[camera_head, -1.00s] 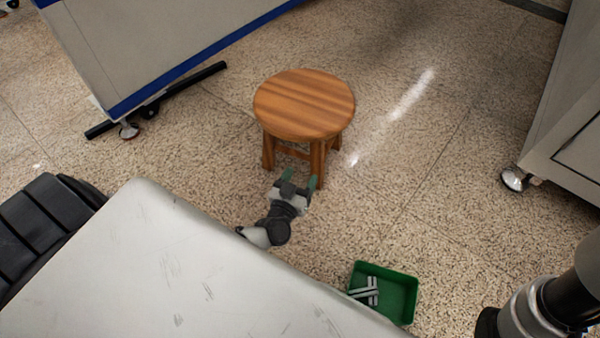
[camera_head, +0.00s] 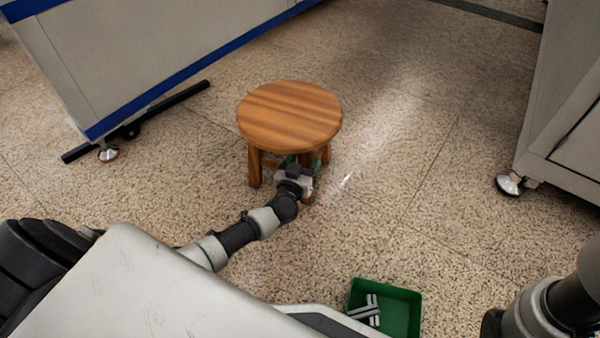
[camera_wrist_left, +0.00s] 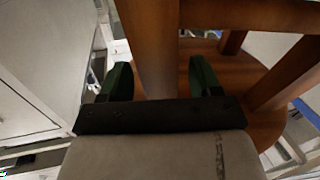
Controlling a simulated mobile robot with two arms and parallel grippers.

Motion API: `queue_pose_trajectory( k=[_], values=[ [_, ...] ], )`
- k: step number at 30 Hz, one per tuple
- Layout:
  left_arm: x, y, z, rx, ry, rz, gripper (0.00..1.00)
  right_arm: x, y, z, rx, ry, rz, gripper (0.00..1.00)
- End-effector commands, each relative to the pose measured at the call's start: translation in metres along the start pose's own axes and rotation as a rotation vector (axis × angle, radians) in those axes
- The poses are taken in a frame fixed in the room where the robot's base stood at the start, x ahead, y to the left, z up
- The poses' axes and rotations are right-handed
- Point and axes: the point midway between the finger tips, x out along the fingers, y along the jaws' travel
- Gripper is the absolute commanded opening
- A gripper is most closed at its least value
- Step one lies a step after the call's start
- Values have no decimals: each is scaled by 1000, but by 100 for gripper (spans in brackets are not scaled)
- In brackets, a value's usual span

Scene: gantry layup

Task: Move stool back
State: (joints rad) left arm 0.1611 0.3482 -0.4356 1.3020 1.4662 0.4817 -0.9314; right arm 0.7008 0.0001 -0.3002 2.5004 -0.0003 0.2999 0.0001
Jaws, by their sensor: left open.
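A round wooden stool (camera_head: 290,116) stands upright on the speckled floor in the head view. My left gripper (camera_head: 304,162) is at its near side, just under the seat edge, and partly covers a leg. In the left wrist view, the open green fingers of my left gripper (camera_wrist_left: 162,80) lie on either side of a stool leg (camera_wrist_left: 150,40), with gaps showing beside it. The seat's underside (camera_wrist_left: 225,75) and other legs fill much of that view. My right gripper is not in view.
A green bin (camera_head: 400,305) with grey pieces inside stands on the floor at the bottom. A panelled unit with blue trim (camera_head: 150,45) is at upper left, its black foot bar (camera_head: 140,120) on the floor. A grey cabinet (camera_head: 565,110) stands at right. Floor behind the stool is clear.

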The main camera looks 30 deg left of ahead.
Motion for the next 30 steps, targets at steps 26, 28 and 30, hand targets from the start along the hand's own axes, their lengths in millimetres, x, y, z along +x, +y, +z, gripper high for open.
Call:
queue_pose_trajectory(
  k=[26,28,30],
  values=[
    [1,0,0,0,0,0,0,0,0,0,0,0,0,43],
    [1,0,0,0,0,0,0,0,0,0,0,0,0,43],
    [1,0,0,0,0,0,0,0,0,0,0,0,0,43]
  ],
)
